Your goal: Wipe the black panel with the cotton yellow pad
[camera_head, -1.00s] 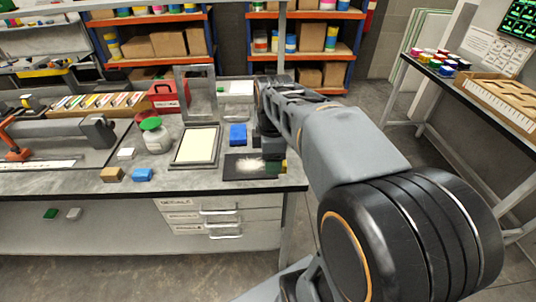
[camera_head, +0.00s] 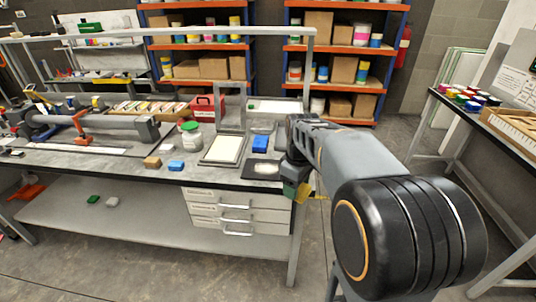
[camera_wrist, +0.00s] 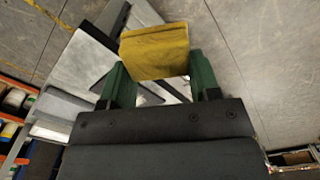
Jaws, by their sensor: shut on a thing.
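The black panel (camera_head: 262,169) lies flat near the front right corner of the workbench, with a pale patch across its middle. My gripper (camera_head: 297,190) is just right of the panel, by the bench's right corner and apart from the panel. Its green fingers (camera_wrist: 160,78) are shut on the yellow pad (camera_wrist: 155,50), which shows clearly in the wrist view. In the head view the pad (camera_head: 304,191) is small and partly hidden by the gripper. The wrist view shows floor behind the pad.
A blue block (camera_head: 260,144) and a framed white sheet (camera_head: 223,149) lie close to the panel. A green-lidded jar (camera_head: 191,137) stands further left. Drawers (camera_head: 236,211) hang under the bench. Open floor separates it from the right-hand table (camera_head: 480,122).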

